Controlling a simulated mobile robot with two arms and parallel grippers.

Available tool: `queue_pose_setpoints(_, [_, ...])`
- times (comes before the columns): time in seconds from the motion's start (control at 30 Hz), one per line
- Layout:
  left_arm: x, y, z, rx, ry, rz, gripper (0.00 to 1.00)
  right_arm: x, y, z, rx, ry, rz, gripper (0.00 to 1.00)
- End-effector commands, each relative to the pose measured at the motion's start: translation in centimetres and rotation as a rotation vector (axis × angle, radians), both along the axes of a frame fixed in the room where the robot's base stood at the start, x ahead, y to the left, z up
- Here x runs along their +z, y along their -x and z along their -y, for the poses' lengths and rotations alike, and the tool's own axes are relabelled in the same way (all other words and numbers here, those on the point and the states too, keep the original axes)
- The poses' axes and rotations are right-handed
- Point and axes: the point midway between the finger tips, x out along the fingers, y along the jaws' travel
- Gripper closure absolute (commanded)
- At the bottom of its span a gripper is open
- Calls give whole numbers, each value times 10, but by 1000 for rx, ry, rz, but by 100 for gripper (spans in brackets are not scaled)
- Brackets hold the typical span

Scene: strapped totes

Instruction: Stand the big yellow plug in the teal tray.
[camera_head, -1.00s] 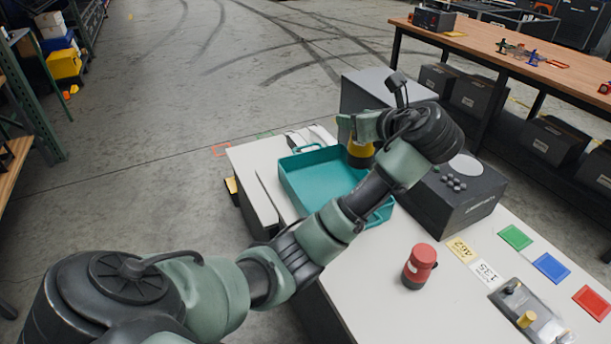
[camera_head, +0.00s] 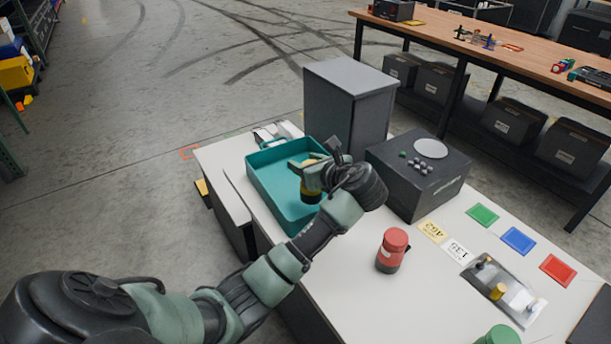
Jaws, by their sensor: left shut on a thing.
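The teal tray (camera_head: 268,187) lies on the white table. My left gripper (camera_head: 307,172) reaches over the tray's right part and is shut on the big yellow plug (camera_head: 311,188), which has a dark lower end. The plug looks upright, inside the tray's outline. I cannot tell whether its bottom touches the tray floor. The arm and gripper hide part of the tray's right side. My right gripper is not in view.
A dark box with buttons (camera_head: 418,190) and a tall grey cabinet (camera_head: 350,85) stand behind and right of the tray. A red plug (camera_head: 392,250) stands in front. Green (camera_head: 482,215), blue (camera_head: 518,240) and red (camera_head: 558,269) plates and a metal holder (camera_head: 504,288) lie right.

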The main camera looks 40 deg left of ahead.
Motion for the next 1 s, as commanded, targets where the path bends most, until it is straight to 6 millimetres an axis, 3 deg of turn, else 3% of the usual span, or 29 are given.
queue_pose_setpoints(0.3, [-39,0,0,-1,-2,-1,100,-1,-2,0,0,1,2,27])
queue_pose_setpoints(0.67, [-43,0,0,-1,-2,0,100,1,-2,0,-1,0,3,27])
queue_pose_setpoints(0.7, [-44,0,0,-1,-1,-2,45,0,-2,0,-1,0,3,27])
queue_pose_setpoints(0.73, [-44,0,0,0,0,-1,36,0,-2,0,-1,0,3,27])
queue_pose_setpoints(0.77, [-44,0,0,0,0,-1,31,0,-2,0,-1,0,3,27])
queue_pose_setpoints(1.0, [-44,0,0,0,0,-1,31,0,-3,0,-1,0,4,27])
